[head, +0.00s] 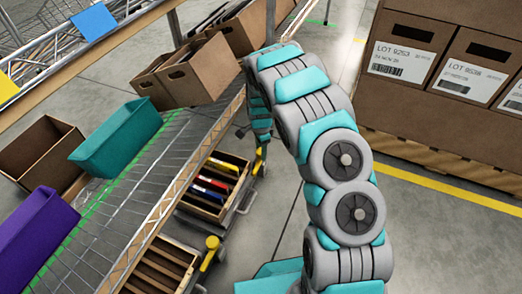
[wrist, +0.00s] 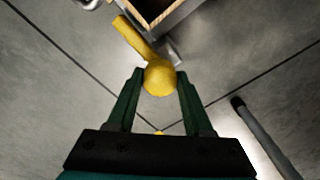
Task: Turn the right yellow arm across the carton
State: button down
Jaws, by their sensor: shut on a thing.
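The right yellow arm (head: 259,161) stands beside the carton with coloured files (head: 207,204) in the head view. In the wrist view, the yellow arm (wrist: 133,38) runs from the upper left down to a round knob (wrist: 160,78). My gripper (wrist: 160,74) has one dark green finger on each side of this knob and is shut on it. A carton's open corner (wrist: 165,12) shows above the knob. In the head view my fingers are mostly hidden behind my wrist. A second yellow arm (head: 210,252) is beside the nearer carton (head: 172,252).
A wire shelf (head: 135,187) with a teal bin (head: 117,137), a purple bin (head: 38,228) and cardboard boxes (head: 186,74) stands left of my arm. Large labelled cartons (head: 440,110) stand at the right. Grey floor (head: 440,240) lies open at lower right.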

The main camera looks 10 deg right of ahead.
dwell(0.4)
jog(key=shift+c, duration=1.4)
grip_release()
jog(key=shift+r, duration=0.15)
notch_tip(320, 180, up, 7)
jog(key=shift+f+p, duration=0.15)
jog(key=shift+p, duration=0.25)
jog(key=shift+r, duration=0.4)
